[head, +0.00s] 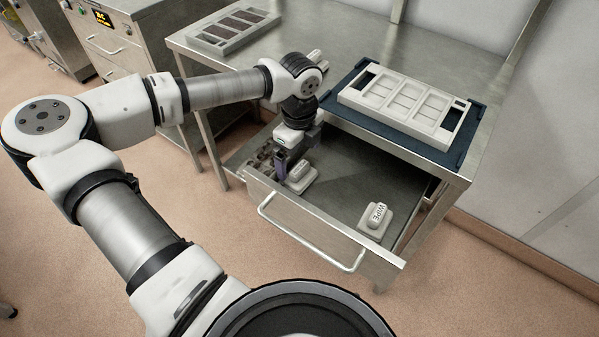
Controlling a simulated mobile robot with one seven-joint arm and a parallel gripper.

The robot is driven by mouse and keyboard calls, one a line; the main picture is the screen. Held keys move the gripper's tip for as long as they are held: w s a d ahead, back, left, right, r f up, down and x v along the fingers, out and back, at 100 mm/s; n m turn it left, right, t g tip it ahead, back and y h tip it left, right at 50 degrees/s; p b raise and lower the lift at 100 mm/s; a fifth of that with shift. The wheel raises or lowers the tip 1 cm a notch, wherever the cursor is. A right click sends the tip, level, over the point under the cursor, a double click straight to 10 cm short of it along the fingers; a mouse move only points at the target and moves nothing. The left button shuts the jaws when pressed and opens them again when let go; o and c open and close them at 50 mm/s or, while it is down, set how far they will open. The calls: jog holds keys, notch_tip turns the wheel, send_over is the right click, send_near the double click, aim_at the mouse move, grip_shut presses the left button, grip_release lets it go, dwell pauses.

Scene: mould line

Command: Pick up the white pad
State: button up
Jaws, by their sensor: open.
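Two whitish pads with raised grips lie in the open drawer (335,220). One pad (301,179) is on the left of the drawer floor; its lettering is too small to read. The other pad (375,219) is on the right, near the drawer front, and its grip reads "WIPE". My gripper (287,166) points down into the left part of the drawer, at the left pad. It is open. A dark finger shows just left of that pad; whether it touches the pad cannot be told. The other finger is mostly hidden.
The drawer front carries a metal handle (310,236). Brown pieces (262,158) lie at the drawer's left end. A white mould (402,102) sits on a dark blue mat (470,125) on the metal table (330,40). Another mould (232,26) with brown filling is at the back left.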

aim_at(299, 167)
jog(key=shift+s+f+p, duration=0.1)
jog(key=shift+f+p, duration=1.05)
jog(key=shift+f, duration=1.9)
jog(key=shift+c, duration=0.4)
jog(key=c, duration=0.9)
